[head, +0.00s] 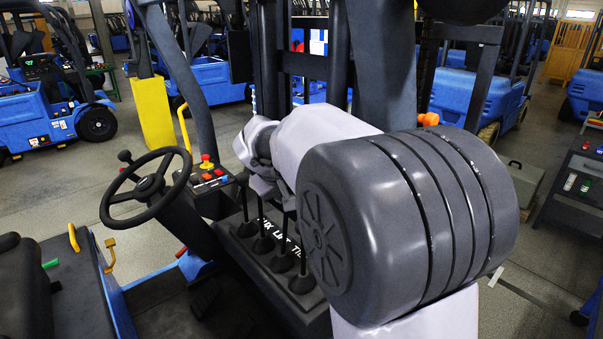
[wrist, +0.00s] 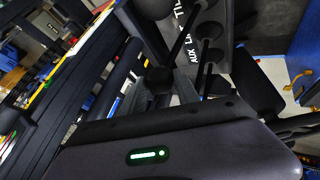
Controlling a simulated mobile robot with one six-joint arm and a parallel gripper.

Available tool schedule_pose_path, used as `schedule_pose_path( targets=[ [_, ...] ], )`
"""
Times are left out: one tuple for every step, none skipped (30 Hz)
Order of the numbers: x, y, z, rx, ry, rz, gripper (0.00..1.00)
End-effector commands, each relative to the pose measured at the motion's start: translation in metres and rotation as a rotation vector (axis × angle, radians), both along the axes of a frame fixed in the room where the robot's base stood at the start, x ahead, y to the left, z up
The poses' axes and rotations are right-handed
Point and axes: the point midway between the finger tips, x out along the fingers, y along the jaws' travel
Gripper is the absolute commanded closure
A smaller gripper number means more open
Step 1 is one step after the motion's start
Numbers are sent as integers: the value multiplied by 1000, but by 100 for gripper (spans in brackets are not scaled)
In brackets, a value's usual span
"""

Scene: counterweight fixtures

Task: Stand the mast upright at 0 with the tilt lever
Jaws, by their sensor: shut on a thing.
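The mast (head: 340,62) stands ahead as dark uprights with crossbars in the head view, partly hidden by my arm. Its exact tilt cannot be read, and I see no legible 0 mark. Several black levers rise from rubber boots (head: 282,262) on a panel lettered AUX, LIFT, TILT. My gripper (wrist: 150,88) is shut on a dark lever knob. Which lever it is cannot be told firmly.
A steering wheel (head: 150,187) and a small console with red and yellow buttons (head: 208,177) stand left of the levers. The seat (head: 22,290) is at the lower left. Blue trucks (head: 62,105) and a dark cart (head: 575,180) stand around. Open floor lies at left.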

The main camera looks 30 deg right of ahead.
Motion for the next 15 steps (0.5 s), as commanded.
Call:
schedule_pose_path(
  targets=[
    [0,0,0,0,1,0,85],
    [0,0,0,0,1,0,85],
    [0,0,0,0,1,0,85],
    [0,0,0,0,1,0,85],
    [0,0,0,0,1,0,85],
    [0,0,0,0,1,0,85],
    [0,0,0,0,1,0,85],
    [0,0,-1,0,1,0,85],
    [0,0,-1,0,1,0,85],
    [0,0,-1,0,1,0,85],
    [0,0,-1,0,1,0,85],
    [0,0,-1,0,1,0,85],
    [0,0,-1,0,1,0,85],
    [0,1,-1,0,1,0,85],
    [-1,3,-1,0,1,1,85]
  ],
)
